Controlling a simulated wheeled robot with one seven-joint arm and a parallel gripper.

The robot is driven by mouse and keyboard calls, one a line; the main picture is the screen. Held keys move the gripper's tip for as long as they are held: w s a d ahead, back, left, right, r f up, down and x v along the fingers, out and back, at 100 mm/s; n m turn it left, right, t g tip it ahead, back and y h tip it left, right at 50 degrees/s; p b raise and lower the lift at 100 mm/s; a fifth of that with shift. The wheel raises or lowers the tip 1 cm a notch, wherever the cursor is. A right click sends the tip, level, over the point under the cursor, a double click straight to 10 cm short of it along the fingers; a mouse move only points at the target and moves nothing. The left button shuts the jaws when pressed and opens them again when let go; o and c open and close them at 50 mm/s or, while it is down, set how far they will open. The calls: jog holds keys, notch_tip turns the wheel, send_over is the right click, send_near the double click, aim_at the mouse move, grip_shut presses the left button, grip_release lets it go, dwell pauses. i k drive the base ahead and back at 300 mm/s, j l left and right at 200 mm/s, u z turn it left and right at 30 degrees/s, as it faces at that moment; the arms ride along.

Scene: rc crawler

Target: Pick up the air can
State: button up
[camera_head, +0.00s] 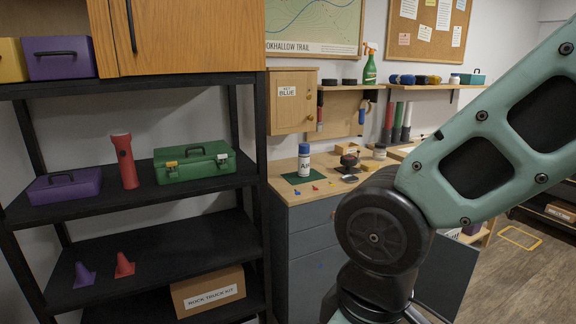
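The air can (304,163) is a white, upright cylinder with a dark blue cap and dark lettering that I read in part as "AI". It stands on a dark green mat (291,179) on the wooden worktop, left of my arm. My arm's green link and dark joint fill the right side of the view. My gripper does not show, so its state and its distance from the can are hidden.
The worktop (278,188) has small coloured pieces in front of the can and dark items to its right. A black shelf unit (150,193) stands at left with a red flashlight (124,161) and a green toolbox (194,163). A wall cabinet (292,103) hangs behind the can.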

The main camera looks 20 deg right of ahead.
aim_at(304, 149)
jog(key=i+l+z, duration=0.1)
jog(key=i+z, duration=0.25)
jog(key=i, duration=0.15)
jog(key=i+z, duration=0.3)
jog(key=i, duration=0.2)
jog(key=i+l+u, duration=0.1)
jog(key=i+u, duration=0.15)
jog(key=i, duration=0.3)
jog(key=i+l+u, duration=0.25)
jog(key=i, duration=0.3)
jog(key=i+j+u, duration=0.15)
jog(key=i+j, duration=0.05)
jog(key=i, duration=0.1)
